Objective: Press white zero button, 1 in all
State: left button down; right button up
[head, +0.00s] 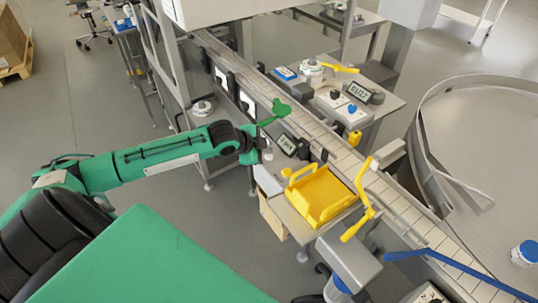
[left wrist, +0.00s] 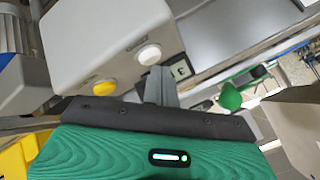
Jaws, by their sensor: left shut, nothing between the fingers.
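The white button (left wrist: 149,54) is round and sits on a pale box (left wrist: 105,35), beside a yellow button (left wrist: 104,88), in the left wrist view. My left gripper (left wrist: 158,74) is shut and empty, its grey fingers pointing toward the white button. The fingertips appear very close to its lower edge; I cannot tell if they touch. In the head view my left gripper (head: 262,152) is at the near side of the conveyor, left of a small display (head: 287,143). The white button cannot be made out there. My right gripper is not in view.
A green lever (head: 280,108) stands just beyond the gripper and also shows in the left wrist view (left wrist: 230,97). A yellow tray (head: 322,197) lies to the right. The conveyor (head: 318,128) runs diagonally behind. A second station with a display (head: 358,91) stands across it.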

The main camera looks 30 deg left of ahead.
aim_at(266, 157)
pick_arm(q)
jog(key=shift+f, duration=0.5)
dwell(0.4)
jog(key=shift+r+p, duration=1)
jog(key=shift+p, duration=0.1)
jog(key=shift+r, duration=0.1)
notch_tip(266, 157, up, 5)
jog(key=p, duration=0.5)
dwell(0.4)
